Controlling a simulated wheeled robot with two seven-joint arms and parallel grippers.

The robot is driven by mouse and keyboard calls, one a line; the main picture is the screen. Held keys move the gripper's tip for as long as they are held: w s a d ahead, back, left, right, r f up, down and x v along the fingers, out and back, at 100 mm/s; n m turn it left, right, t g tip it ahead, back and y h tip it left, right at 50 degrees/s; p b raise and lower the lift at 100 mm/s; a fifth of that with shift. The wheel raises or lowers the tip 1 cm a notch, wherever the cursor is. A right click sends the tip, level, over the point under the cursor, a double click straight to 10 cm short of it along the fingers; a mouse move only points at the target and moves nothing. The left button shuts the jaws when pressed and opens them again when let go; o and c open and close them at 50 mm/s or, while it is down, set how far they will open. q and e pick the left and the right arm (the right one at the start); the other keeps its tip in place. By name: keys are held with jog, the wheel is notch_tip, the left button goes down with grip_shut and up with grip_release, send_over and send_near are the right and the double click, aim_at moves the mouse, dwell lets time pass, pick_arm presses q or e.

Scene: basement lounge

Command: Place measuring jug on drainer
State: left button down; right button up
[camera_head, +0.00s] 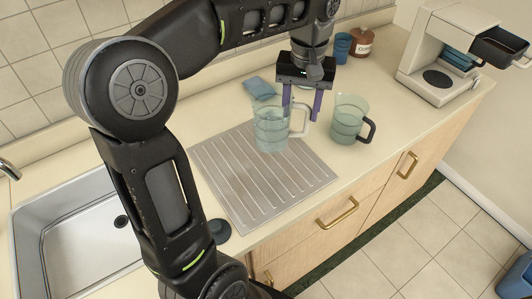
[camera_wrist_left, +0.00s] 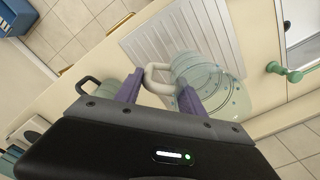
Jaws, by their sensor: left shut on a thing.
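A clear pale-green measuring jug (camera_head: 268,130) with a white handle is at the far end of the ribbed metal drainer (camera_head: 238,195). My left gripper (camera_head: 302,112) points down beside it, its purple fingers shut on the jug's white handle. In the left wrist view the handle (camera_wrist_left: 151,80) sits between the fingertips of the gripper (camera_wrist_left: 160,88), with the jug's body (camera_wrist_left: 215,80) to the right and the drainer (camera_wrist_left: 150,42) beyond. The jug looks upright. I cannot tell whether its base touches the drainer. My right gripper is not in view.
A similar jug (camera_head: 346,117) with a black handle stands close to the right. A blue cloth (camera_head: 259,87) lies behind. The sink (camera_head: 85,235) is left of the drainer. A coffee machine (camera_head: 437,55), blue cup (camera_head: 342,45) and brown jar (camera_head: 362,43) stand farther back.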

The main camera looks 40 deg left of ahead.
pick_arm(q)
notch_tip(320, 180, down, 3)
jog(key=b, duration=0.2)
jog(key=shift+w+a+b, duration=0.1)
jog(key=shift+b, duration=0.25)
notch_tip(320, 180, down, 3)
jog(key=shift+f, duration=0.2)
notch_tip(320, 180, down, 4)
jog(key=shift+r, duration=0.15)
